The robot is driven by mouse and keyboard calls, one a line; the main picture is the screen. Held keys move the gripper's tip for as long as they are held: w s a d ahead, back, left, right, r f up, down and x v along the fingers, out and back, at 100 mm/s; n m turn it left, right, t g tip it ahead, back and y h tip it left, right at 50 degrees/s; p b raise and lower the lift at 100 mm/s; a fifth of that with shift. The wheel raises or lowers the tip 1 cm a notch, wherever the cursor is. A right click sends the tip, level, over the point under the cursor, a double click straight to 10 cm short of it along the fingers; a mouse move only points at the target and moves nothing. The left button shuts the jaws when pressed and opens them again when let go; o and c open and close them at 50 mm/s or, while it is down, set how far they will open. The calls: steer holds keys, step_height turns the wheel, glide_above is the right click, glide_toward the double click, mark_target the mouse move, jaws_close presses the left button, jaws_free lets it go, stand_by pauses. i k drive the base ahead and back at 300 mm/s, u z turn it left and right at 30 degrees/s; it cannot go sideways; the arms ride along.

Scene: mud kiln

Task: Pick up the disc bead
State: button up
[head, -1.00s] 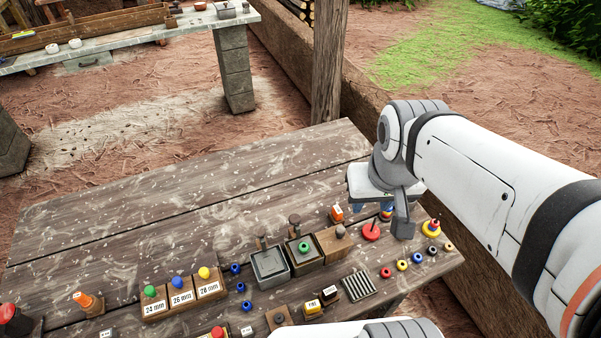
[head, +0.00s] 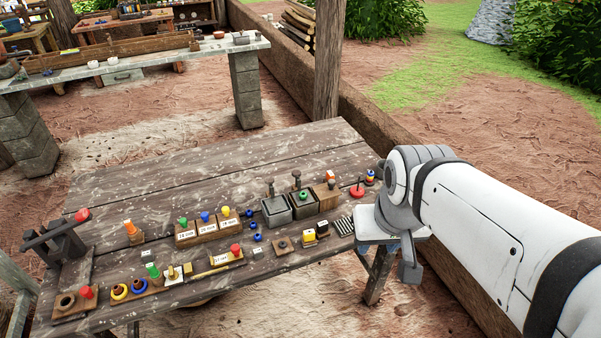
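I cannot tell which piece is the disc bead. Small blue beads (head: 257,237) lie loose on the wooden table (head: 130,190), near its middle. A red disc (head: 357,193) sits around a peg at the table's right end. The row of small coloured rings seen earlier at the right end is hidden behind my arm now. My gripper (head: 378,245) hangs at the table's right front edge, apart from the blue beads. Its fingertips are unclear, so I cannot tell whether it is open or holds anything.
Labelled blocks with coloured knobs (head: 206,226), grey boxes (head: 277,210) and a yellow-topped block (head: 308,236) crowd the table's middle. A board with yellow and blue rings (head: 150,288) lies at the front left. The table's back is clear. A low wall (head: 400,130) runs behind.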

mark_target(302, 195)
steer(key=z, duration=0.25)
steer(key=k, duration=0.15)
steer(key=u, duration=0.75)
steer(key=i, duration=1)
steer(key=u, duration=0.05)
